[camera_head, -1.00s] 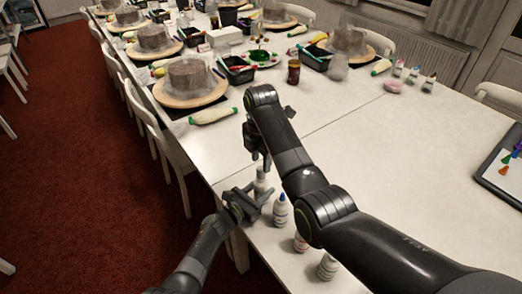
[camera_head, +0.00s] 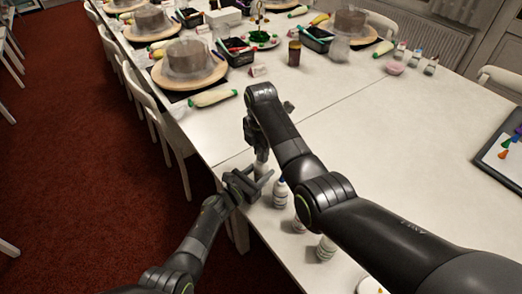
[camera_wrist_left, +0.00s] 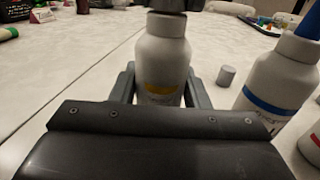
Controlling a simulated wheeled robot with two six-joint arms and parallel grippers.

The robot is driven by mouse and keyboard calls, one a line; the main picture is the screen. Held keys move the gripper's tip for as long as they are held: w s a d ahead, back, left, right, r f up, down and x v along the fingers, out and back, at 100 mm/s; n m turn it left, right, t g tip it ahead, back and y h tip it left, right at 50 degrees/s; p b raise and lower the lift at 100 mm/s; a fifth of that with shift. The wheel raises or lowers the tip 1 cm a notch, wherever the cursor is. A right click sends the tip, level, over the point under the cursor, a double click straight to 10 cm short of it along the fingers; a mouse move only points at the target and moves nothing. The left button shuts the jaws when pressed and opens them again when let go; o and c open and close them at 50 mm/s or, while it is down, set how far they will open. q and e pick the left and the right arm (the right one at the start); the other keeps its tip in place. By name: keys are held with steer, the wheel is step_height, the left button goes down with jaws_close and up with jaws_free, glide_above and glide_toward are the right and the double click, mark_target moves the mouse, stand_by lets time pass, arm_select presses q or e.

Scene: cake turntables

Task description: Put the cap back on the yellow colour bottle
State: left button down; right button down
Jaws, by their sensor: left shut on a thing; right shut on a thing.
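The yellow colour bottle (camera_wrist_left: 163,60), white with a yellow band, stands upright near the table's edge. It also shows in the head view (camera_head: 262,168), partly covered. My left gripper (camera_head: 262,184) is shut on its body, with a finger on each side in the left wrist view (camera_wrist_left: 160,88). My right gripper (camera_head: 260,148) is shut directly above the bottle's top; its dark tip shows at the top of the left wrist view (camera_wrist_left: 176,5). What it holds is hidden, and I cannot see the cap or whether it touches the neck.
A blue-topped bottle (camera_head: 280,192) stands close by on the right, with more bottles (camera_head: 326,248) nearer me, partly behind my right arm. A small pale grey cylinder (camera_wrist_left: 226,76) stands on the table behind.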

steer(key=m, duration=0.5)
steer(key=shift+m, duration=0.3)
steer(key=m, duration=0.4)
steer(key=shift+m, duration=0.3)
steer(key=m, duration=1.1)
steer(key=shift+f+m, duration=0.1)
steer(key=shift+m, duration=0.2)
steer(key=c, duration=1.1)
jaws_free()
steer(key=shift+c, duration=0.2)
step_height(320, 180, up, 8)
steer(key=shift+f, duration=0.2)
arm_select(q)
steer(key=c, duration=0.7)
jaws_free()
